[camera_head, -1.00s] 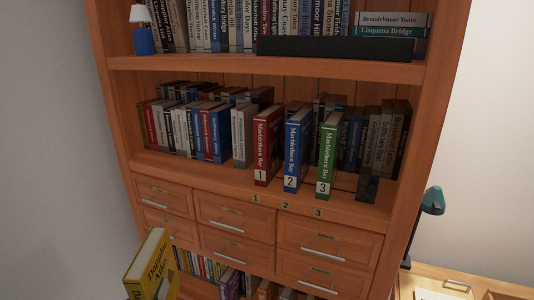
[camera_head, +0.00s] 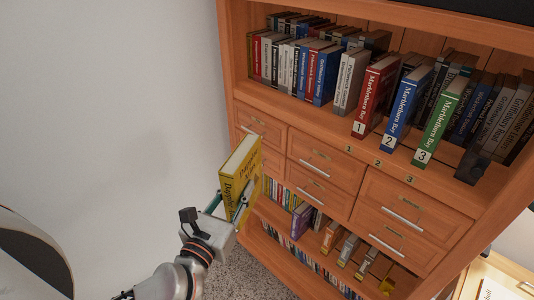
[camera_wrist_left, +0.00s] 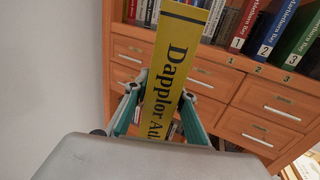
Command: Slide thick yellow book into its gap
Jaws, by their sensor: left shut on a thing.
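The thick yellow book (camera_head: 240,172), with "Dapplor Atlas" lettering on its spine, is held upright and slightly tilted in front of the bookcase's left side. My left gripper (camera_head: 228,203) is shut on its lower part, with a teal finger on each side. In the left wrist view the yellow book (camera_wrist_left: 172,75) stands between the fingers (camera_wrist_left: 160,112), spine towards the camera. The lower shelf (camera_head: 268,210), below the drawers, holds a row of thin books, a purple book (camera_head: 301,219) and several spaced books with openings between them. Which opening fits the yellow book I cannot tell. My right gripper is not in view.
Drawers with metal handles (camera_head: 315,168) project above the lower shelf. Red (camera_head: 374,95), blue (camera_head: 405,108) and green (camera_head: 440,125) numbered volumes stand on the shelf above. A white wall (camera_head: 110,110) lies left; speckled floor (camera_head: 252,262) is below.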

